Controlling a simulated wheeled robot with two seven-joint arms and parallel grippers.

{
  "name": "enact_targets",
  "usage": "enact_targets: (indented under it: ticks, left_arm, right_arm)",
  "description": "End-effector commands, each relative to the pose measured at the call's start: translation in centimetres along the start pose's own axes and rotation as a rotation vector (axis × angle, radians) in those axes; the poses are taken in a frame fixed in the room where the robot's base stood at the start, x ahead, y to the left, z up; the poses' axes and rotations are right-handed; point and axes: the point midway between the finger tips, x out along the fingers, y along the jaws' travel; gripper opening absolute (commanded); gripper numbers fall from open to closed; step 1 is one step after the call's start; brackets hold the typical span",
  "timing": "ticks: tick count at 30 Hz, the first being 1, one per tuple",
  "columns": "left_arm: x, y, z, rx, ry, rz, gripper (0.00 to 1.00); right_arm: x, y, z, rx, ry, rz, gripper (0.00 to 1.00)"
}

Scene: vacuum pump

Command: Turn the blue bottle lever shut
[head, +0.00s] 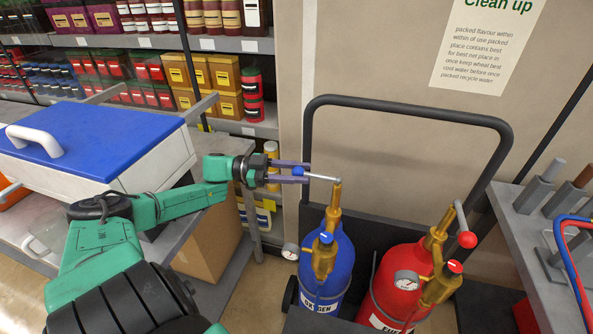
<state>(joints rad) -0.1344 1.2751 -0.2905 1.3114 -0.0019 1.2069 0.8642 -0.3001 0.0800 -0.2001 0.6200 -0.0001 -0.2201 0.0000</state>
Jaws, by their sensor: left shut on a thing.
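The blue bottle (338,262) stands upright on a cart, with a brass valve on top and a gauge at its left. Its lever (322,177) is a thin grey rod that points left from the valve top and ends in a blue knob (298,172). My left gripper (292,173) is shut on the blue knob, with its purple fingers above and below it. My right gripper is not in view.
The cart's black handle (410,112) arches behind both. A cooler with a blue lid (90,138) is at left; a grey bench (515,225) is at right.

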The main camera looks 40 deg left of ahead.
Motion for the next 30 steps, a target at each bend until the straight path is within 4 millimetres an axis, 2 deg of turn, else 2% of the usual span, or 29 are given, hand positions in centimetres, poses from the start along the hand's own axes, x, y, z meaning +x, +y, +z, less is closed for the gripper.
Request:
enact_targets:
  ticks: [5,6,8,16,19,27,30]
  left_arm:
    - [0.0,-0.1,-0.1,0.003,0.001,-0.003,0.0]
    - [0.0,-0.1,-0.1,0.003,0.001,-0.003,0.49]
    - [0.0,-0.1,-0.1,0.003,0.001,-0.002,0.71]
    - [0.0,-0.1,-0.1,0.002,0.001,-0.001,0.71]
    - [-0.6,-0.1,0.0,0.001,-0.002,-0.002,0.71]
    - [-5.9,-0.1,0.2,0.001,-0.004,-0.003,0.71]
    - [-7.2,-0.1,0.1,0.001,-0.002,-0.002,0.71]
  right_arm:
    - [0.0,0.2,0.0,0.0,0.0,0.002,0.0]
    - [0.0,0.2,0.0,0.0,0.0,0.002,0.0]
    - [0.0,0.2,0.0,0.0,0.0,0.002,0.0]
    - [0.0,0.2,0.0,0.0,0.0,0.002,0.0]
    - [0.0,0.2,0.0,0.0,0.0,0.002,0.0]
    - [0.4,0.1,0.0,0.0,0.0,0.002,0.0]
    - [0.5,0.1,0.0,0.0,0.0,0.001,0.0]
